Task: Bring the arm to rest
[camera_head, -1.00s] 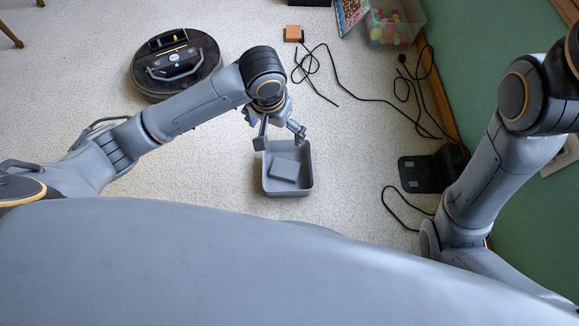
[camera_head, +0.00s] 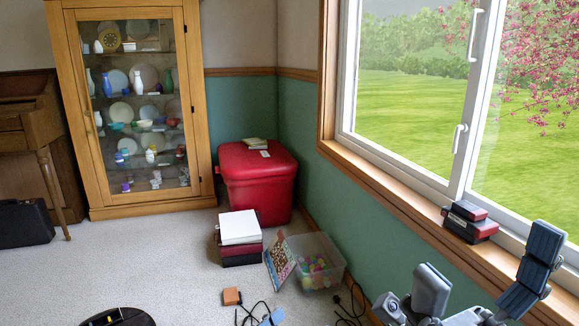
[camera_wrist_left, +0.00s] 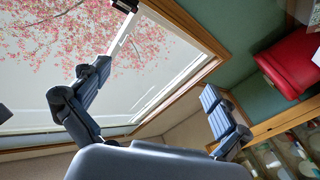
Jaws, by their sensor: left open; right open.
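Most of both arms is hidden.
A wooden window sill (camera_head: 400,199) bears red and black boxes (camera_head: 469,221). A clear bin (camera_head: 328,262) of coloured balls, stacked boxes (camera_head: 239,228) and a red chest (camera_head: 257,186) stand along the wall. A glass cabinet (camera_head: 94,175) is behind. Cables lie on the floor.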

